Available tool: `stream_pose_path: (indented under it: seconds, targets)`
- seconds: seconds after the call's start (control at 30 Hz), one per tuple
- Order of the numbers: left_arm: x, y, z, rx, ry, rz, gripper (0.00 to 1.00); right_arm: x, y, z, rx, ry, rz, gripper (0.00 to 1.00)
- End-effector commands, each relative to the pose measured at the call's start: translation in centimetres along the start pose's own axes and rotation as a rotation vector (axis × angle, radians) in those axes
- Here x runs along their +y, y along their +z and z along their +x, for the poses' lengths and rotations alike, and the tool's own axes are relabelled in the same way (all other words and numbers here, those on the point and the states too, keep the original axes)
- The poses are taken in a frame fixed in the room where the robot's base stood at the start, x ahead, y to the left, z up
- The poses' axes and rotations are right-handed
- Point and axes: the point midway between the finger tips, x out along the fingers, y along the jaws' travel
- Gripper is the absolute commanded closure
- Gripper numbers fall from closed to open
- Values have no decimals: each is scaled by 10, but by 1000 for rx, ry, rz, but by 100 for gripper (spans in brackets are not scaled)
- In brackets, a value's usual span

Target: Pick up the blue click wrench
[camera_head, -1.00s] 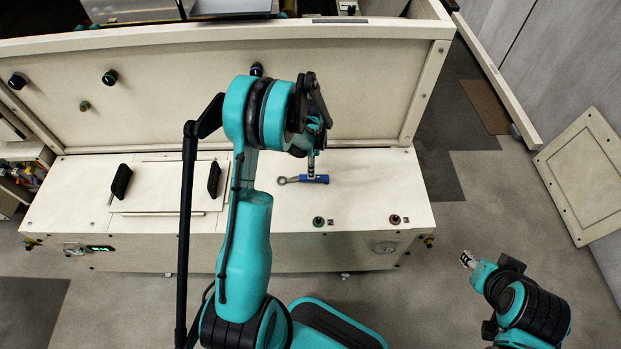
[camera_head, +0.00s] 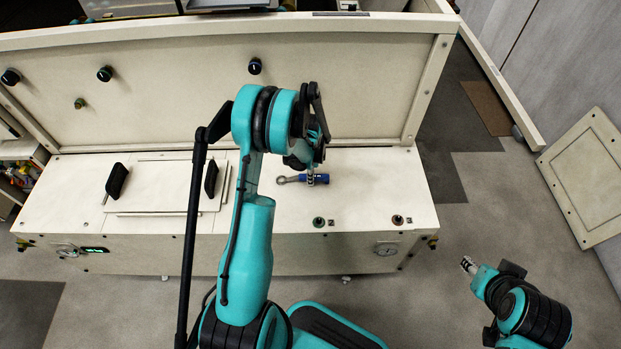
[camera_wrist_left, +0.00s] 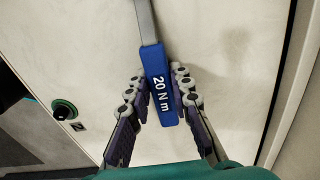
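The blue click wrench (camera_head: 320,179) is at the white bench top, right of the middle in the head view, its grey ring end pointing left. My left gripper (camera_head: 311,177) is above it, with its fingers down at the handle. In the left wrist view the blue handle (camera_wrist_left: 158,85), marked "20 N m", lies between the two fingers of my left gripper (camera_wrist_left: 158,78), which look closed against its sides. Whether the wrench is clear of the surface is hard to tell. My right gripper (camera_head: 467,264) is off the bench at lower right; its finger opening is too small to judge.
The bench top (camera_head: 375,190) has a raised back panel (camera_head: 370,90) behind it. Left of my arm is a hatch lid (camera_head: 150,190) with two black handles (camera_head: 116,181). Two small knobs (camera_head: 397,219) stand near the front edge. The bench top right of the wrench is clear.

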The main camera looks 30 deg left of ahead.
Motion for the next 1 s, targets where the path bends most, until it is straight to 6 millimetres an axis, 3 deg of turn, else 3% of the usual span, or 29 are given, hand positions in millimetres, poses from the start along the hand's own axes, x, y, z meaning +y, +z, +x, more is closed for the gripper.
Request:
stream_pose_path:
  seconds: [0.37,0.57,0.67,1.0]
  targets:
    - [0,0,-4,0,0,0,100,0,-1,-2,0,0,0,60]
    - [0,0,-27,0,0,0,100,0,-9,-12,0,0,0,60]
    - [0,0,-48,0,0,0,100,0,-15,-21,0,0,0,60]
    - [37,-72,-91,0,0,5,100,0,-30,-42,0,0,0,60]
